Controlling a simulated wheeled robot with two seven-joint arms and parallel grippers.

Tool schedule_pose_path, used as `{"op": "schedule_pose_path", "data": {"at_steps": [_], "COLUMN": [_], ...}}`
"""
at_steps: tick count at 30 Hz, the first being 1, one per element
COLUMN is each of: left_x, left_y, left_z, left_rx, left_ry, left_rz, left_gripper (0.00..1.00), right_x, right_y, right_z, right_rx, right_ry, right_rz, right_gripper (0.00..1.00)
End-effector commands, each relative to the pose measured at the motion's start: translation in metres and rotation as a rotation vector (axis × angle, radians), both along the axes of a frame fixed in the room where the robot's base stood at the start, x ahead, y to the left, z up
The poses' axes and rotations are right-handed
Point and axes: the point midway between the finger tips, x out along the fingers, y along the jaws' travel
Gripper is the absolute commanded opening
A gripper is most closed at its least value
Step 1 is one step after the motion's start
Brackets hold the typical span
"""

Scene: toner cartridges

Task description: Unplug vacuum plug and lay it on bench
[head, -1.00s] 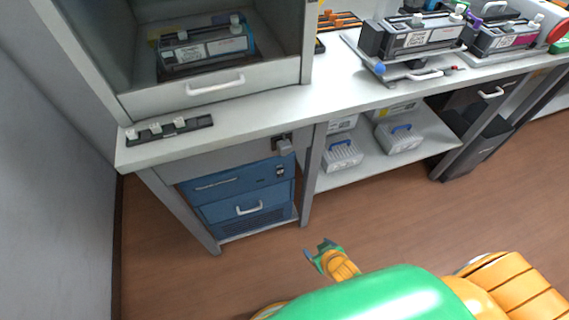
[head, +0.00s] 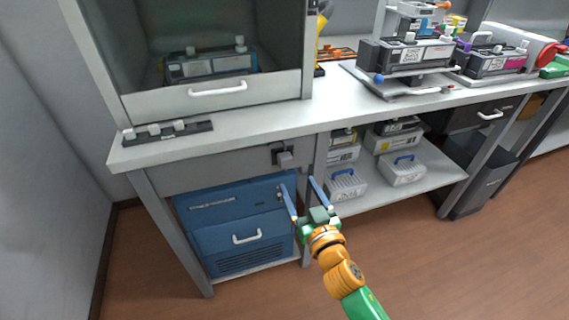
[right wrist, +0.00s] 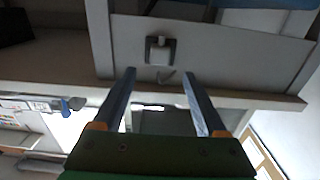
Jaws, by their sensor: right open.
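The grey vacuum plug (head: 285,159) sits in a dark socket plate (head: 277,148) on the front panel under the bench top (head: 235,123). In the right wrist view the plug (right wrist: 160,52) shows as a pale block on its dark plate, beyond the fingertips. My right gripper (head: 297,184) is open and empty, its two fingers apart, a little below and in front of the plug. The gripper also shows in the right wrist view (right wrist: 158,72), with the plug roughly in line with the gap between the fingers. My left gripper is not in view.
A blue vacuum unit (head: 240,215) stands under the bench below the plug. A table leg (head: 308,170) is just right of it. A black strip with pale knobs (head: 168,132) lies on the bench's left end. Bare bench top lies between the strip and the cartridge stand (head: 400,82).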

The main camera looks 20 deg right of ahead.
Motion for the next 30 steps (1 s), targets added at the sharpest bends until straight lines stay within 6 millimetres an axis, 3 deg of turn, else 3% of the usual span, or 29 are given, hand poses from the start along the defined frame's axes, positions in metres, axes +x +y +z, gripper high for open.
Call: {"op": "schedule_pose_path", "data": {"at_steps": [7, 21, 30], "left_x": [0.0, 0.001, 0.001], "left_y": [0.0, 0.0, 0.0], "left_z": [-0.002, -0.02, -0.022], "left_rx": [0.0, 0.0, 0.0], "left_ry": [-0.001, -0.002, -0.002], "left_rz": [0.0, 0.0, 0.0], "left_gripper": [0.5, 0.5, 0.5], "right_x": [0.011, 0.077, 0.09], "right_y": [0.001, 0.003, 0.003], "right_z": [-0.001, -0.003, -0.001], "right_rx": [-0.001, 0.001, 0.0], "right_ry": [-0.001, 0.001, 0.002], "right_rz": [0.002, 0.0, 0.001], "right_gripper": [0.75, 0.75, 0.75]}}
